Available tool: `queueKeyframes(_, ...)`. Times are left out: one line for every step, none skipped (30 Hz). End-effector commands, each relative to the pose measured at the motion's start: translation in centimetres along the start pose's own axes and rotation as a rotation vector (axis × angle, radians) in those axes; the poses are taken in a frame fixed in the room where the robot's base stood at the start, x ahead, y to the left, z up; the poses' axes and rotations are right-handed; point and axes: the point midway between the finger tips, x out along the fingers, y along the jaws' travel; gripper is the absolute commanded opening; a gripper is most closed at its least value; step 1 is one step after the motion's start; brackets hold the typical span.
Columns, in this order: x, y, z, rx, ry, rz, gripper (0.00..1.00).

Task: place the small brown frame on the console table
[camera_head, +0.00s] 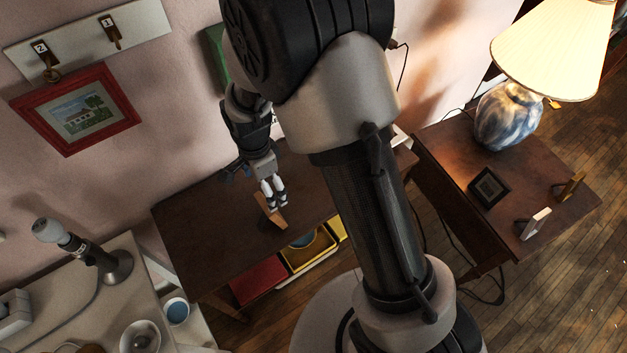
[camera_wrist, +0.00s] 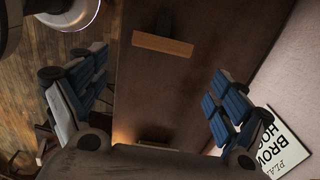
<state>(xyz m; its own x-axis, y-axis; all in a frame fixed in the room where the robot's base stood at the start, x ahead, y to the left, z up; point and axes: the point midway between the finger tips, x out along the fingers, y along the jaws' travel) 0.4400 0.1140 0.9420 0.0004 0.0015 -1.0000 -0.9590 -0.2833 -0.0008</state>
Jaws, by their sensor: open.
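The small brown frame (camera_head: 270,211) stands on the dark wooden console table (camera_head: 195,220), near the table's front edge. In the wrist view, the frame (camera_wrist: 162,44) shows as a light brown bar with a darker part behind it. The console table (camera_wrist: 180,85) fills the middle of that view. My gripper (camera_head: 273,192) is over the table, close to the frame. In the wrist view my gripper (camera_wrist: 155,95) has its fingers wide apart, with nothing between them. The frame lies beyond the fingertips and appears apart from them.
A side table (camera_head: 450,160) at right holds a lit lamp (camera_head: 508,115), a dark frame (camera_head: 489,187), a white frame (camera_head: 533,224) and a gold-coloured frame (camera_head: 569,187). A red-framed picture (camera_head: 75,108) hangs on the wall. The console table's left part is clear.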

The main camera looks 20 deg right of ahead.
Motion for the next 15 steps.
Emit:
queueKeyframes(-0.8, 0.0, -0.2, -0.014, 0.000, -0.009, 0.91)
queueKeyframes(-1.4, 0.1, -0.3, -0.030, 0.001, -0.016, 0.91)
queueKeyframes(-2.6, 0.2, -0.7, -0.060, 0.002, -0.028, 0.91)
queueKeyframes(-3.7, 0.4, -0.9, -0.088, 0.003, -0.040, 0.91)
queueKeyframes(-4.9, 0.8, -1.3, -0.120, 0.006, -0.051, 0.91)
queueKeyframes(-6.8, 1.2, -1.7, -0.173, 0.011, -0.071, 0.91)
queueKeyframes(-8.2, 1.8, -2.1, -0.217, 0.015, -0.084, 0.91)
queueKeyframes(-9.7, 2.4, -2.5, -0.262, 0.022, -0.099, 0.91)
queueKeyframes(-11.6, 3.3, -2.9, -0.326, 0.031, -0.117, 0.91)
queueKeyframes(-12.9, 4.1, -3.2, -0.374, 0.040, -0.131, 0.91)
queueKeyframes(-14.1, 4.9, -3.6, -0.420, 0.049, -0.143, 0.91)
queueKeyframes(-15.7, 6.0, -3.9, -0.485, 0.063, -0.160, 0.91)
queueKeyframes(-16.8, 6.9, -4.2, -0.532, 0.074, -0.172, 0.91)
queueKeyframes(-17.9, 7.8, -4.4, -0.578, 0.087, -0.183, 0.91)
queueKeyframes(-19.1, 9.2, -4.7, -0.642, 0.104, -0.197, 0.91)
